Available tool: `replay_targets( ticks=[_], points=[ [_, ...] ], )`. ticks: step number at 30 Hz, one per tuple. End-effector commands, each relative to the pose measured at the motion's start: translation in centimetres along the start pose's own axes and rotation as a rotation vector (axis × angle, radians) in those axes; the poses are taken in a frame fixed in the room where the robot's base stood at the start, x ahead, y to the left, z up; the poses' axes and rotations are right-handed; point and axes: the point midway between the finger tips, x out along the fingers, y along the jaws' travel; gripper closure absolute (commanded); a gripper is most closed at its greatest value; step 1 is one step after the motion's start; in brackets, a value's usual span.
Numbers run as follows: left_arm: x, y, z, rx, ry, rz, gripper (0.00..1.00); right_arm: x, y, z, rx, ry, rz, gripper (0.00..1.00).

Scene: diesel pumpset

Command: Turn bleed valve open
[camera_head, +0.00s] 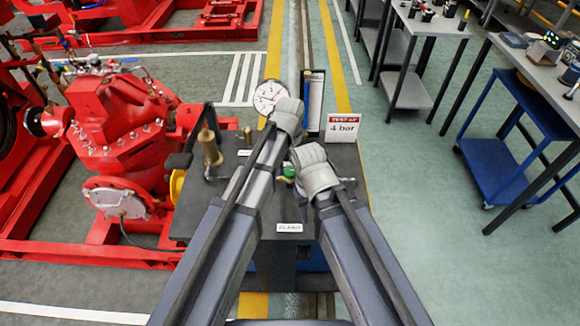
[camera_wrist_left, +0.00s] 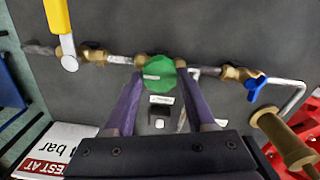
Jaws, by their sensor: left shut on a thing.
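A round green knob (camera_wrist_left: 160,73) sits on a pipe run in the left wrist view. In the head view only a bit of the green knob (camera_head: 289,171) shows between my arms, and my left fingers are mostly hidden behind my own arm. My right wrist (camera_head: 315,172) is just right of the knob; its fingers are hidden. I cannot tell whether this knob is the bleed valve.
A yellow lever (camera_wrist_left: 58,20) and a blue-handled valve (camera_wrist_left: 256,85) flank the knob. A pressure gauge (camera_head: 267,96), a "TEST AT 4 bar" sign (camera_head: 342,128) and a brass cylinder (camera_head: 210,147) stand on the bench.

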Motion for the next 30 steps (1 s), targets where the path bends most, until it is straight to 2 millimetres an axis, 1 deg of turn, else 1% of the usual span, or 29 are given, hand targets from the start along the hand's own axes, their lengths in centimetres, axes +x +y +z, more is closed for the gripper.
replay_targets(
  ticks=[6,12,21,30],
  points=[
    [0.01,-0.03,0.02,-0.167,0.000,0.000,1.00,0.01,0.00,0.00,0.000,0.000,0.000,0.50],
    [0.01,-0.04,0.02,-0.280,0.000,0.000,1.00,0.01,0.00,0.00,0.000,0.000,0.000,0.50],
    [0.01,-0.05,0.03,-0.366,0.000,0.000,1.00,0.01,0.00,0.00,0.000,0.000,0.000,0.50],
    [0.01,-0.05,0.03,-0.380,0.000,0.000,1.00,0.01,0.00,0.00,0.000,0.000,0.000,0.50]
  ],
)
